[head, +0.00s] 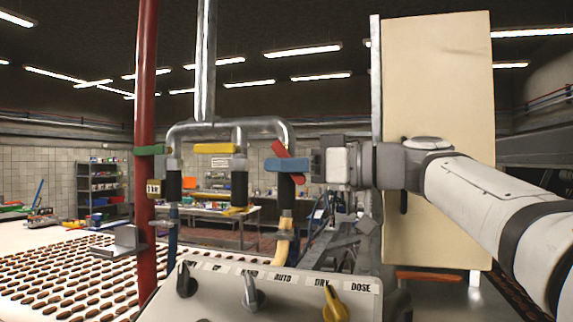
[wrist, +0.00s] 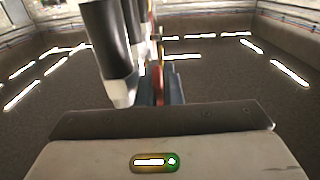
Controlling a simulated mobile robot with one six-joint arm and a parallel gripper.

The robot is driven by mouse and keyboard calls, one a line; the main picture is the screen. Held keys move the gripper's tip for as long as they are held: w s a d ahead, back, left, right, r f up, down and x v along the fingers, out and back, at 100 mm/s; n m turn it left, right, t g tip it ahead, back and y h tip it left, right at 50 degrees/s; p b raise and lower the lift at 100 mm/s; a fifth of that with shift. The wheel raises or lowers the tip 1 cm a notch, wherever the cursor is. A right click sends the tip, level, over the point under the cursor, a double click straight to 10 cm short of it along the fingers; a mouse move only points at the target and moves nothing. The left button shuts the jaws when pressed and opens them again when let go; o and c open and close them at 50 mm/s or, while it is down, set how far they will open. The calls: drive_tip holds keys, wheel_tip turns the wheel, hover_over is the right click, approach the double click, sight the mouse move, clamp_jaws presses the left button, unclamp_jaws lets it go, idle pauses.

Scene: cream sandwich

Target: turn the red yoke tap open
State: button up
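The red yoke tap (head: 279,149) is the rightmost of three taps on a metal pipe manifold. Its red handle is tilted, upper left to lower right; it also shows edge-on in the wrist view (wrist: 159,87). My gripper (head: 287,164) reaches in from the right. Its near blue finger crosses in front of the handle and hides the handle's middle. In the wrist view the two blue-grey fingers (wrist: 160,92) stand close on either side of the red handle and look shut on it. Any slight gap is too small to tell.
The green tap handle (head: 151,150) and yellow tap handle (head: 216,148) lie level to the left. A red pipe (head: 147,80) rises at the left. A panel with several knobs (head: 252,292) stands below. A cream board (head: 438,80) rises behind my arm.

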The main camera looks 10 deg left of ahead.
drive_tip(key=shift+f, duration=0.1)
clamp_jaws()
drive_tip(key=y+b, duration=0.1)
drive_tip(key=b, duration=0.5)
drive_tip(key=a+y+b, duration=0.1)
drive_tip(key=y+b, duration=0.1)
drive_tip(key=b, duration=0.3)
drive_tip(key=shift+f+b, duration=0.35)
drive_tip(key=shift+r+t+y+b, duration=0.4)
drive_tip(key=shift+y+b, duration=0.3)
drive_tip(key=shift+b, duration=0.3)
drive_tip(key=shift+o, duration=1.5)
unclamp_jaws()
drive_tip(key=shift+f, duration=0.1)
